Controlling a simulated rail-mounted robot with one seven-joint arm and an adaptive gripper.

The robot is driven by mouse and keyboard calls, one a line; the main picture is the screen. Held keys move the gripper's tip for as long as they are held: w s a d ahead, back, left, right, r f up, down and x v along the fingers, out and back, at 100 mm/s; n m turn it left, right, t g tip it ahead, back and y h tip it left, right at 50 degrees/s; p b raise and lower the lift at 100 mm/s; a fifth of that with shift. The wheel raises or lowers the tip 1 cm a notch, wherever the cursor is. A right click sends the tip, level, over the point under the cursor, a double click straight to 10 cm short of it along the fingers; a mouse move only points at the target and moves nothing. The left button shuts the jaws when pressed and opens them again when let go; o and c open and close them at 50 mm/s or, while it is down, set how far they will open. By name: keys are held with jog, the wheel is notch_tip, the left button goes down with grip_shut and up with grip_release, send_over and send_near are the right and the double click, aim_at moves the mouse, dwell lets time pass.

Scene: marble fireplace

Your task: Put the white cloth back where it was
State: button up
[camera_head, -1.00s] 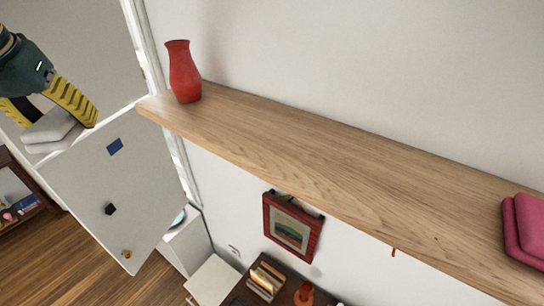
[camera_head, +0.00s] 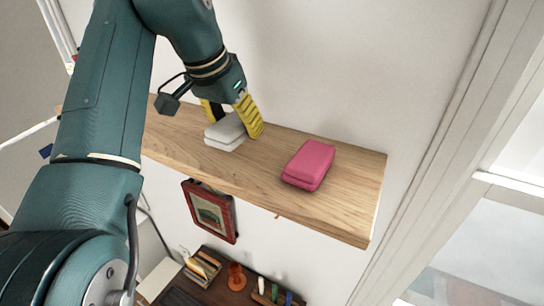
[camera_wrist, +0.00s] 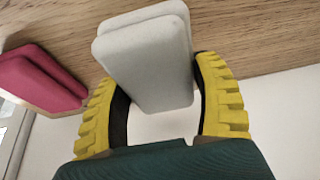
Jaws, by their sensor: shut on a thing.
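The white cloth (camera_head: 225,133) is a folded, two-layer block. It is at the wooden shelf (camera_head: 340,210), left of the pink cloth; whether it rests on the board or hangs just above it I cannot tell. My gripper (camera_head: 233,118) is shut on the white cloth, with yellow fingers on either side of it. In the wrist view the white cloth (camera_wrist: 150,62) sits between both fingers, its far end over the wood.
A folded pink cloth (camera_head: 308,163) lies on the shelf to the right, apart from the white one. Bare wood lies between them and at the shelf's right end. A framed picture (camera_head: 210,212) hangs below. A wall stands behind.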

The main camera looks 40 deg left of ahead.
jog(key=shift+w+d+f, duration=0.15)
jog(key=shift+f, duration=1.3)
jog(key=shift+f, duration=0.25)
jog(key=o, duration=1.1)
jog(key=shift+c, duration=0.2)
